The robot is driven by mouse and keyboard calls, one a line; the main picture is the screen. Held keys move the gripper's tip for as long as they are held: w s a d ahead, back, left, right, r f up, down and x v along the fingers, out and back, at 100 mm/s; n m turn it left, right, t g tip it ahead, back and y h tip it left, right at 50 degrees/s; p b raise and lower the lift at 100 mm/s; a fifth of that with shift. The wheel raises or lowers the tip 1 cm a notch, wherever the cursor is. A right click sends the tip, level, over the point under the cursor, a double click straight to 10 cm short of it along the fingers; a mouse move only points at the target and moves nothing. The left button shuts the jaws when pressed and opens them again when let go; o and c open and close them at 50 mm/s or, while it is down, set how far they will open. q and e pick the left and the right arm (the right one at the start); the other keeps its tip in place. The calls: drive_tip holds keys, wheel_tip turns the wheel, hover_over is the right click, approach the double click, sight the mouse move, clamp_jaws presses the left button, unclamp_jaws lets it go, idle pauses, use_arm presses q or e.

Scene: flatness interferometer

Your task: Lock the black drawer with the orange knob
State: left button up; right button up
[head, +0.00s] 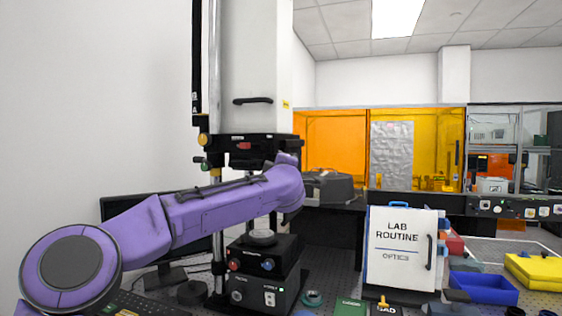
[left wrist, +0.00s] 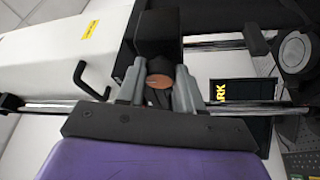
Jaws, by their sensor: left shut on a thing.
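My left gripper (left wrist: 159,80) shows in the left wrist view with its two grey fingers closed on a small dark knob with an orange-brown face (left wrist: 159,82). A black block (left wrist: 158,35) lies just beyond the fingertips. In the head view a black drawer-like unit (head: 265,142) with a small red mark sits under the white housing of the tall column. My purple left arm reaches up to its right end, and the wrist hides the fingers and the held knob there. I cannot tell how far the drawer is in. My right gripper is not in view.
The white housing (head: 257,65) has a black handle. Yellow and green knobs stick out left of the black unit. A black instrument box (head: 262,285) stands below. A white "LAB ROUTINE" board (head: 399,250) and a blue tray (head: 484,288) stand to the right.

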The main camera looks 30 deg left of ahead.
use_arm(q)
drive_tip(key=shift+n+p, duration=0.3)
drive_tip(key=shift+n, duration=0.3)
drive_tip(key=shift+f, duration=0.1)
drive_tip(key=o, duration=1)
drive_tip(key=shift+s, duration=0.1)
drive_tip(key=shift+o, duration=0.2)
drive_tip(key=r+b+v, duration=0.1)
drive_tip(key=b+v, duration=0.3)
drive_tip(key=v, duration=0.6)
drive_tip(key=shift+s+d+f+g+b, duration=0.2)
drive_tip(key=shift+g+b, duration=0.1)
drive_tip(key=shift+b, duration=0.05)
